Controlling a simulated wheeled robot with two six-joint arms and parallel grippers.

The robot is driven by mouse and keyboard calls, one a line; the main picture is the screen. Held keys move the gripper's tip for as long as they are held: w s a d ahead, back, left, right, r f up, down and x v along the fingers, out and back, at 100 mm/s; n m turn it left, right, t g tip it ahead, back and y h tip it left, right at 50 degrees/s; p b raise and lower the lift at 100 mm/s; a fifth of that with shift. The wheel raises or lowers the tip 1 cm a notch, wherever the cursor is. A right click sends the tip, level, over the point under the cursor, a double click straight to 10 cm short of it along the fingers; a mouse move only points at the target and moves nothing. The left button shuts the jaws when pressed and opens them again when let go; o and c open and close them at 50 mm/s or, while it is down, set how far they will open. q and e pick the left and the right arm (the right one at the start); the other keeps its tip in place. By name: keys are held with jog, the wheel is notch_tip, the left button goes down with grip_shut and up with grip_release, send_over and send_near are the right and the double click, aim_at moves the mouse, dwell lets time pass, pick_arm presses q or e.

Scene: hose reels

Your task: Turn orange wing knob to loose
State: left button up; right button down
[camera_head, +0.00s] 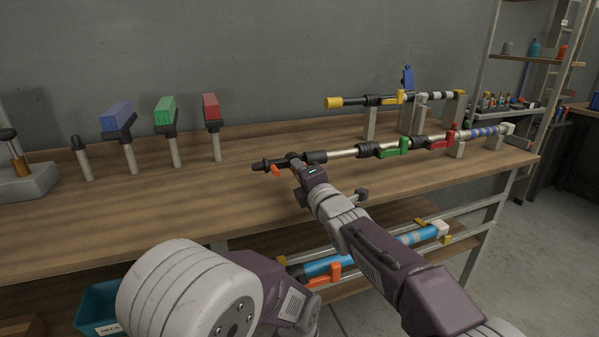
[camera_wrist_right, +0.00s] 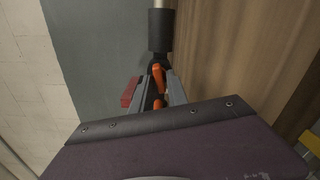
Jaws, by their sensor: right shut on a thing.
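The orange wing knob (camera_head: 277,170) is on the black end fitting of a long pole (camera_head: 342,154) held above the workbench. In the right wrist view the orange wing knob (camera_wrist_right: 158,77) shows between the fingers, below the pole's black sleeve (camera_wrist_right: 160,30). My right gripper (camera_head: 296,164) is at this end of the pole; in the wrist view the right gripper (camera_wrist_right: 153,92) is shut on the knob. The fingers hide part of the knob, so its exact turn angle cannot be told. My left arm shows at the lower left; its gripper is not in view.
Blue, green and red blocks on posts stand at the left. A blue tube (camera_head: 327,265) lies on the lower shelf. The bench front (camera_head: 130,205) is clear.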

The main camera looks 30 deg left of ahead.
jog(key=c, duration=1.5)
grip_release()
jog(key=shift+s+d+f, duration=0.1)
jog(key=shift+s+d, duration=0.1)
jog(key=shift+d, duration=0.05)
jog(key=b+v, duration=0.1)
jog(key=v, duration=0.7)
jog(key=shift+s+d, duration=0.15)
jog(key=shift+d, duration=0.05)
